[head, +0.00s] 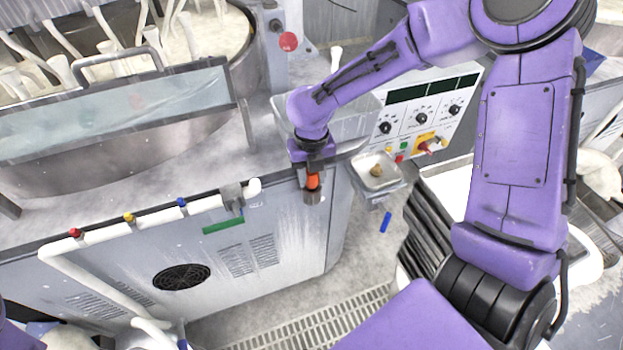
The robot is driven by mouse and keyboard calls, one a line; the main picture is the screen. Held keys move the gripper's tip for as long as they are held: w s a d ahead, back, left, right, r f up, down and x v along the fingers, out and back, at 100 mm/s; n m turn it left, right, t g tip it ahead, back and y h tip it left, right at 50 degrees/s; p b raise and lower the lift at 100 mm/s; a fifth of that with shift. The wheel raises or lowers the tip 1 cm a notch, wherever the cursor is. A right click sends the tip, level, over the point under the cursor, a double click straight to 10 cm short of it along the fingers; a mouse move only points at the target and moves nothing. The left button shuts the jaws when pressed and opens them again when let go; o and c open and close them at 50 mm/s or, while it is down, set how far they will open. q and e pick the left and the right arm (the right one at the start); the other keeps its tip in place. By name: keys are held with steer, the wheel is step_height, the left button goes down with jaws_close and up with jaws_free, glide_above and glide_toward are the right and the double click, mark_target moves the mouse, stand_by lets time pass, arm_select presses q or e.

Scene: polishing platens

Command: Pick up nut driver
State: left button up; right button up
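An orange handle (313,181), which looks like the nut driver, stands upright in a small dark holder (312,197) on the front upper edge of the grey machine. Its lower part is hidden in the holder. My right gripper (312,166) points down directly over the handle, with its dark fingers at the handle's top. The fingers are too small and partly hidden to show whether they are closed on it. My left gripper is out of view.
A small metal tray (390,183) with a brownish piece is right of the holder, below the control panel (424,118). A blue item (385,221) is below the tray. White pipes (158,216) with coloured valves run along the machine's front. A floor grating (318,325) lies below.

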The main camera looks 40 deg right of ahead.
steer(key=shift+c, duration=1)
